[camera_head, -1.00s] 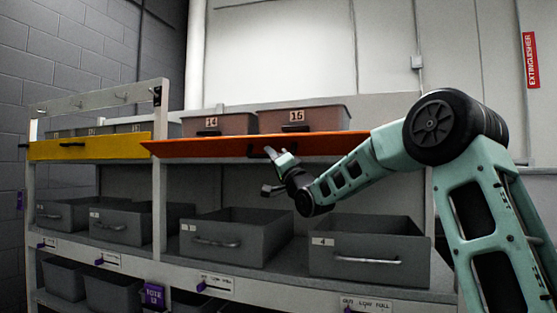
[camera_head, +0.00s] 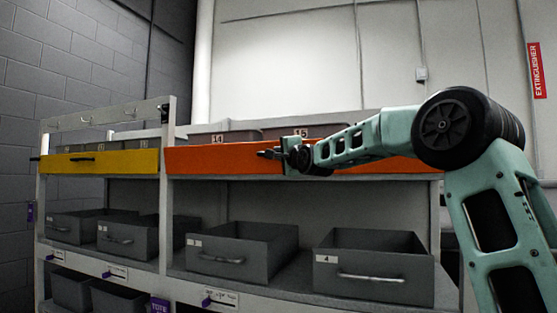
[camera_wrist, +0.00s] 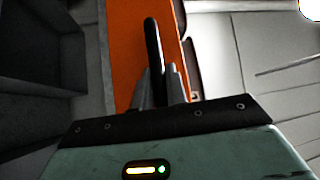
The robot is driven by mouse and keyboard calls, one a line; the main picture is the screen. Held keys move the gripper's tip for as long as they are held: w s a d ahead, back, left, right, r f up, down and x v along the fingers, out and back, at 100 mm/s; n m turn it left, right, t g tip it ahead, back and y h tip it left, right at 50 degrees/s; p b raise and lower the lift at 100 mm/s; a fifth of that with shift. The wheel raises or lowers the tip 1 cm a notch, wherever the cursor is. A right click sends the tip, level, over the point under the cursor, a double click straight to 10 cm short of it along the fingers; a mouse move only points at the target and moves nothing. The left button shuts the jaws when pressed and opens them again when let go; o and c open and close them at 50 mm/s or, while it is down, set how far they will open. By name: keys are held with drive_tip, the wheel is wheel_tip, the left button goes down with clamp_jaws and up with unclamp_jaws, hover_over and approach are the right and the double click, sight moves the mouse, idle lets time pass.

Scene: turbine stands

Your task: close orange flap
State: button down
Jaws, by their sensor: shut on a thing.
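The orange flap (camera_head: 222,160) hangs nearly upright across the top of the right shelf bay in the head view. Its face covers the lower part of the bins behind it. My arm crosses its right part. My gripper (camera_head: 276,154) is at the flap's face, near its middle. In the wrist view the orange flap (camera_wrist: 128,55) runs up the picture, with a black handle (camera_wrist: 152,50) on it. My gripper (camera_wrist: 160,82) is shut on this handle, with one finger on each side.
A yellow flap (camera_head: 120,162) stands upright on the left bay. Bins 14 (camera_head: 218,138) and 15 (camera_head: 300,132) sit behind the orange flap. Open grey bins (camera_head: 240,248) stand on the shelf below. Open space lies between these bins and the flap.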

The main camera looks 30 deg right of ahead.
drive_tip(key=shift+w+d+r+m, duration=0.1)
drive_tip(key=shift+d+r+m, duration=0.05)
drive_tip(key=shift+r+m, duration=0.15)
drive_tip(key=shift+w+d+r, duration=0.15)
drive_tip(key=shift+w+d, duration=0.1)
drive_tip(key=shift+d, duration=0.1)
drive_tip(key=c, duration=1.4)
unclamp_jaws()
drive_tip(key=shift+s, duration=0.1)
